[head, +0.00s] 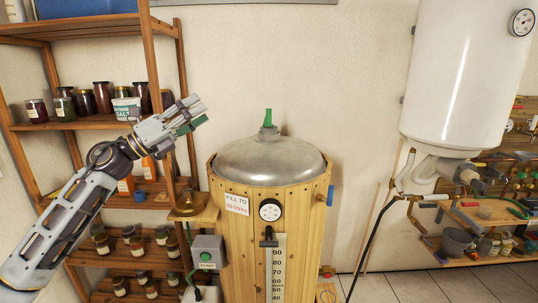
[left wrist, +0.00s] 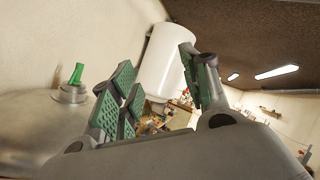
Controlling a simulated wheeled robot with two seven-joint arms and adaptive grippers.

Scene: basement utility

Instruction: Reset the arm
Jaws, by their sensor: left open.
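My left gripper (head: 192,116) is raised in front of the wooden shelf, up and to the left of the barrel's metal lid. It is open and nothing shows between its fingers. In the left wrist view its green-padded fingers (left wrist: 165,90) stand apart, with the white tank behind them. My left arm comes in from the lower left of the head view. My right gripper is in neither view.
A wooden barrel (head: 243,255) with a domed metal lid (head: 268,160) and green spout (head: 268,117) stands in the centre. A shelf (head: 95,125) with jars is at left. A white tank (head: 465,75) hangs at right. The wall (head: 340,80) between is bare.

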